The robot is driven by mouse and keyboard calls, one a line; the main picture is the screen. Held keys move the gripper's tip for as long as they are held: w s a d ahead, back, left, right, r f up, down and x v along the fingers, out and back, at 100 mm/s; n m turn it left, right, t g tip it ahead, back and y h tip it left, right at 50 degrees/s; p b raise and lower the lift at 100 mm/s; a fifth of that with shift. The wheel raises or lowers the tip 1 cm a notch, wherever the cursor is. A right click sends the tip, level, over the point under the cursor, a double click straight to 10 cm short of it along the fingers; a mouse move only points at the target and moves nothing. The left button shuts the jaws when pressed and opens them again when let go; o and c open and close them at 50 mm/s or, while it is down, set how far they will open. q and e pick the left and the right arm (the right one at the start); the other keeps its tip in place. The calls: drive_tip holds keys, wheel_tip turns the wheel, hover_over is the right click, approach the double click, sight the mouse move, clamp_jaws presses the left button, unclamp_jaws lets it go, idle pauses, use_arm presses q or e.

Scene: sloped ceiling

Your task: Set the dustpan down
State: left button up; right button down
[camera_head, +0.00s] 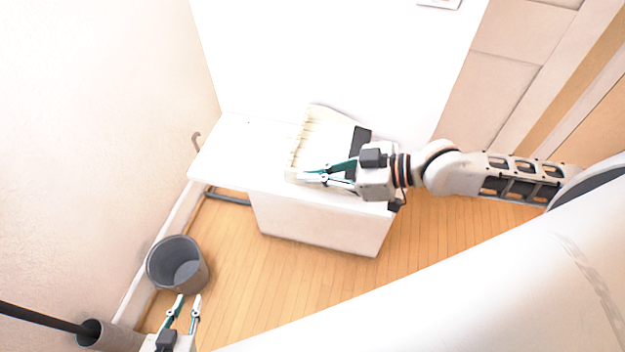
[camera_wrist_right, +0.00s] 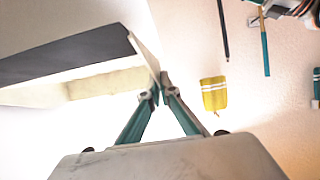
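The dustpan (camera_head: 324,136) is a cream, box-like piece with a ridged edge and a dark grey band. In the head view it is over the white table (camera_head: 245,150); I cannot tell whether it touches the top. My right gripper (camera_head: 306,176) is at its near side. In the right wrist view the dustpan (camera_wrist_right: 70,55) fills the upper left, and the fingertips of my right gripper (camera_wrist_right: 157,90) close on its thin edge. My left gripper (camera_head: 187,298) is open and empty, low at the left near the floor bin.
A dark grey bin (camera_head: 160,268) stands on the wooden floor, with another grey container (camera_head: 100,335) holding a black pole (camera_head: 40,317) nearby. The table's left end is clear. The wrist view shows a yellow item (camera_wrist_right: 214,95) and thin sticks (camera_wrist_right: 265,45) against a pale surface.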

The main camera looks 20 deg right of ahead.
wheel_tip(320, 180, up, 3)
drive_tip(key=shift+r, duration=0.15)
drive_tip(key=s+a+p, duration=0.4)
drive_tip(key=s+a, duration=0.7)
drive_tip(key=s, duration=0.5)
drive_tip(key=shift+s+f, duration=0.15)
drive_tip(key=shift+f, duration=0.1)
drive_tip(key=shift+d, duration=0.1)
